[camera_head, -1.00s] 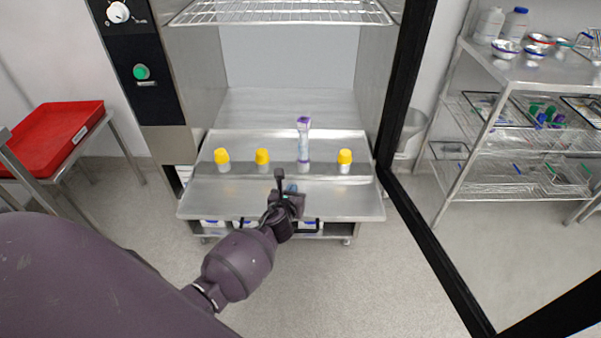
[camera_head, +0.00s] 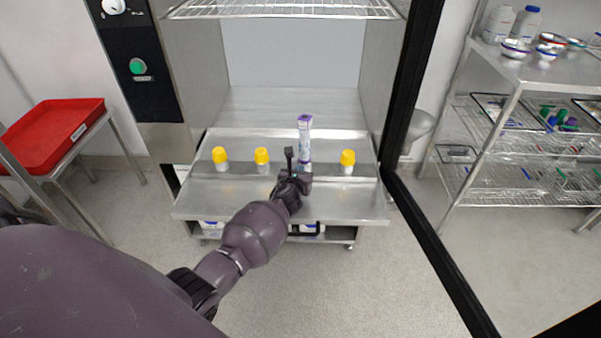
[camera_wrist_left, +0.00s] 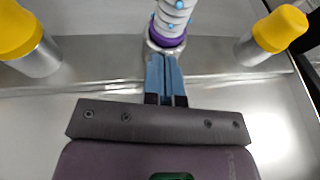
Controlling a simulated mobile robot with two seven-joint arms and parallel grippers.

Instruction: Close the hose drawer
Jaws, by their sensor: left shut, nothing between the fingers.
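The hose drawer is the steel drawer (camera_head: 225,200) pulled out below the washer chamber in the head view; its front panel also shows in the left wrist view (camera_wrist_left: 60,110). A ribbed hose with a purple end (camera_head: 305,132) stands upright in a row along it. My left gripper (camera_head: 296,160) is over the drawer, just in front of the hose. In the left wrist view, its blue fingers (camera_wrist_left: 164,72) are together with nothing between them, close to the hose's purple base (camera_wrist_left: 166,38). I cannot tell whether they touch it. My right gripper is not in view.
A black-framed glass door (camera_head: 400,110) stands open at the right. A red tray (camera_head: 50,135) sits left, and a steel rack (camera_head: 510,75) stands right.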

